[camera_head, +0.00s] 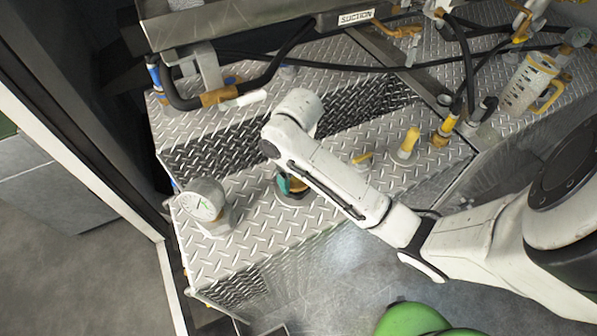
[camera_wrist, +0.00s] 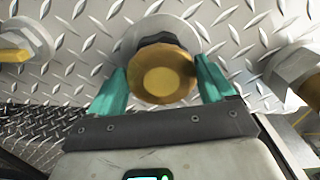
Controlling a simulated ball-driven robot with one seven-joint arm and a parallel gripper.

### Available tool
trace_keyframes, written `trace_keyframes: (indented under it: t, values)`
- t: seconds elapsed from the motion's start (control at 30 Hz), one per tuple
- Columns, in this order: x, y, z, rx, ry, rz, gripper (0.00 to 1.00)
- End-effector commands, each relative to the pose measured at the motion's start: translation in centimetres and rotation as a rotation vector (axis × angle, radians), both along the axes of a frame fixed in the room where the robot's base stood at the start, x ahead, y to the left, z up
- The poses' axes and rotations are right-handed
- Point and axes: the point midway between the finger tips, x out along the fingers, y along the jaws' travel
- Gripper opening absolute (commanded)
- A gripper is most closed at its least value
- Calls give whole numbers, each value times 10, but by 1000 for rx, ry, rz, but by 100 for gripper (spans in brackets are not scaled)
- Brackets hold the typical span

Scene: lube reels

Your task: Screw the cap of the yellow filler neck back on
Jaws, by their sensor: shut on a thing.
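A round brass-yellow cap (camera_wrist: 163,75) is between the two teal fingers of my gripper (camera_wrist: 165,86) in the wrist view, with a finger against each side. A dark collar (camera_wrist: 168,39) shows just behind the cap, on a pale round base (camera_wrist: 135,35) on the tread plate. The cap hides most of the neck, so I cannot tell how far it sits on it. In the head view my gripper (camera_head: 291,186) is low over the front tread-plate step, partly covered by my arm; a bit of the brown-yellow cap (camera_head: 298,185) shows beside the teal finger.
To the right are a small yellow-handled fitting (camera_head: 362,158) and a yellow-topped fitting (camera_head: 408,143). Black hoses (camera_head: 340,63) and a yellow-handled jug (camera_head: 529,84) are further back.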

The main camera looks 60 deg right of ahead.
Motion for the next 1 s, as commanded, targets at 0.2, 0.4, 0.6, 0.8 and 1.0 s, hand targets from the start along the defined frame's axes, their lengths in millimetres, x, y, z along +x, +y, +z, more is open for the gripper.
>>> trace_keyframes:
  t: [0.2,0.4,0.6,0.8,1.0]
  values:
    - [2,4,3,6,-1,-139,49]
    - [2,4,3,2,1,-359,49]
    - [2,4,1,0,0,-443,49]
    - [2,3,-1,-1,-1,-449,49]
    - [3,5,1,1,0,-492,49]
